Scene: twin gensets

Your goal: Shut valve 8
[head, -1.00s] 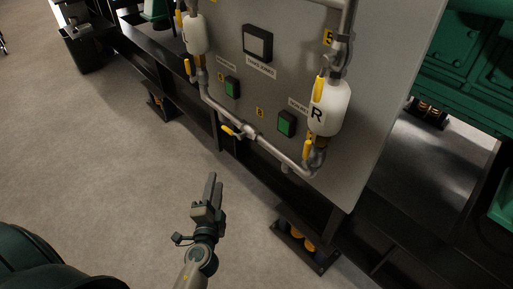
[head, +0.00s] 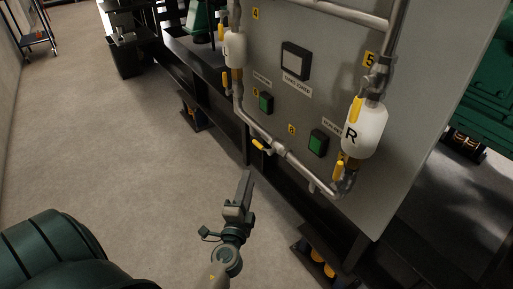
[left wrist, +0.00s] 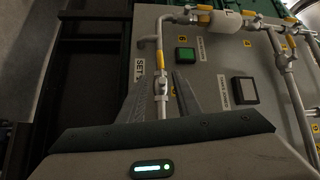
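A grey panel (head: 325,105) carries pipes and several yellow-handled valves. Below a yellow number tag (head: 292,129), probably 8 but too small to read surely, a valve (head: 260,145) sits mid-way on the lower pipe. In the left wrist view its yellow handle (left wrist: 160,60) appears to lie along the pipe. My left gripper (head: 247,176) is in front of and below this valve, apparently apart from it. In the left wrist view its two fingers (left wrist: 160,92) are spread, with the valve body showing between them; nothing is held. My right gripper is not in view.
White tanks marked L (head: 234,48) and R (head: 364,130) flank the panel, with more yellow handles close by. Green buttons (head: 318,142) sit near the lower pipe. A black base frame (head: 215,105) runs below. Open floor (head: 130,130) lies to the left.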

